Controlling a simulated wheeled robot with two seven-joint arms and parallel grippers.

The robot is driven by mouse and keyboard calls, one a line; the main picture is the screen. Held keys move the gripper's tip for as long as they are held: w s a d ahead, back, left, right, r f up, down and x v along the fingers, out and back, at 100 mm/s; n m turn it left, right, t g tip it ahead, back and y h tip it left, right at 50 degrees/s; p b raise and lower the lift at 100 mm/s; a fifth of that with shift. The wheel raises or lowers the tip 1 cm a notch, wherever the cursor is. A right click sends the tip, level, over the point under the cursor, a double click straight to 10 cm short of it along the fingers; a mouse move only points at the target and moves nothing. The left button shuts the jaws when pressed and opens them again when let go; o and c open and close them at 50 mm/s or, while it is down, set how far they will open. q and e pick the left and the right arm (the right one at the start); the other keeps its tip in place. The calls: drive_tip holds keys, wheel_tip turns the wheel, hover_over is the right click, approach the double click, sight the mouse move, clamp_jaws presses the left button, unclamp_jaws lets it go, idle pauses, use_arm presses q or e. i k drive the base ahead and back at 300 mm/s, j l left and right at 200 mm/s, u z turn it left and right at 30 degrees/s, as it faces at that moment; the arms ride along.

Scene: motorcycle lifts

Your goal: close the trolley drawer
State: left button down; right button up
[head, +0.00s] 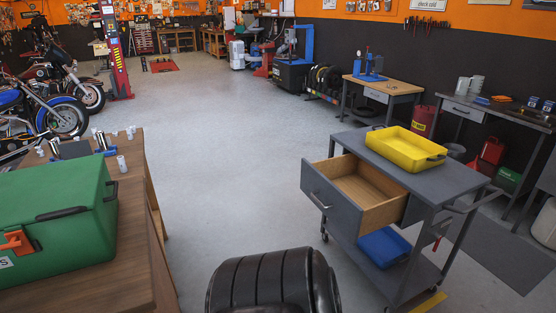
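The grey trolley (435,179) stands on the right side of the floor in the head view. Its drawer (369,187) is pulled well out towards the left. The drawer has a grey front panel (327,202) with a dark handle and a bare wooden inside that looks empty. A yellow tray (405,149) sits on the trolley top, and a blue bin (384,247) is on its lower shelf. Neither of my grippers shows in the head view, and nothing is seen touching the drawer.
A wooden bench (135,202) with a green case (57,222) stands at the left. The grey floor (225,150) beyond is clear. A workbench (382,87) stands behind the trolley.

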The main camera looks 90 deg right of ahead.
sight(358, 199)
drive_tip(key=z, duration=3.2)
